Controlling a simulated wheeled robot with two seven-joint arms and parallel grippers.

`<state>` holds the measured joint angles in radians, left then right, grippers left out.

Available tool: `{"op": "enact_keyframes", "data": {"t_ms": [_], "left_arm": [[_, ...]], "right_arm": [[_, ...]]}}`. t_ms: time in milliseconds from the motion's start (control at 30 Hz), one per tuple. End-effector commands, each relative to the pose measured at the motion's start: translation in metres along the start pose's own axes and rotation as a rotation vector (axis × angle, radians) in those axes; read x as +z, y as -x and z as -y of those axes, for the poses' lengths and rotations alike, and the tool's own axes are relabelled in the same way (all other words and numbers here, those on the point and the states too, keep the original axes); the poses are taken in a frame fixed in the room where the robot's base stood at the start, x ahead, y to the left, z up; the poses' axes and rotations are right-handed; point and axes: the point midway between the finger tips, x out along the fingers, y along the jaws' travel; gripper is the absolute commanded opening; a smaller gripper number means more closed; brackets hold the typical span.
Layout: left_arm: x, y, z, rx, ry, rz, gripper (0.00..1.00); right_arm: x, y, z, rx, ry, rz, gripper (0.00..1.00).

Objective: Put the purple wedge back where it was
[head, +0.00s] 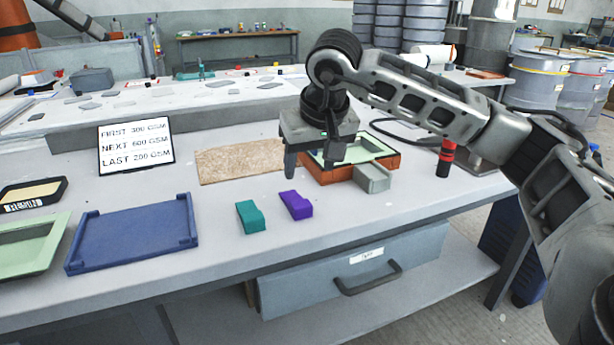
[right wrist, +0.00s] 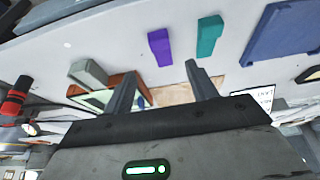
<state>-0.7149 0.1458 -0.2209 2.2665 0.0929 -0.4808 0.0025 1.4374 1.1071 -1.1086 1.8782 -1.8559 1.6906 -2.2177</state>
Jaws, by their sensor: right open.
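The purple wedge (head: 296,205) lies on the table, just right of the teal wedge (head: 251,216) with a gap between them. Both also show in the right wrist view, the purple wedge (right wrist: 160,48) and the teal wedge (right wrist: 209,37). My right gripper (head: 309,170) points down, open and empty, behind the purple wedge and apart from it. In the right wrist view the fingers of my right gripper (right wrist: 160,84) are spread with nothing between them. My left gripper is not in view.
An orange mould box (head: 386,161) with a pale green inside stands right of the gripper, a grey block (head: 373,178) at its front. A tan mat (head: 238,165) lies behind. A blue tray (head: 130,235) and sign (head: 136,146) stand left. Table around the wedges is clear.

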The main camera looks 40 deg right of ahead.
Motion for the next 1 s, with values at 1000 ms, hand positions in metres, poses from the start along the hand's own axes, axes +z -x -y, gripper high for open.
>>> {"op": "enact_keyframes", "data": {"t_ms": [1000], "left_arm": [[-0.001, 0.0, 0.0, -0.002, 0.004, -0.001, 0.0]], "right_arm": [[0.159, 0.041, 0.268, 0.569, 1.689, -2.286, 0.57]]}}
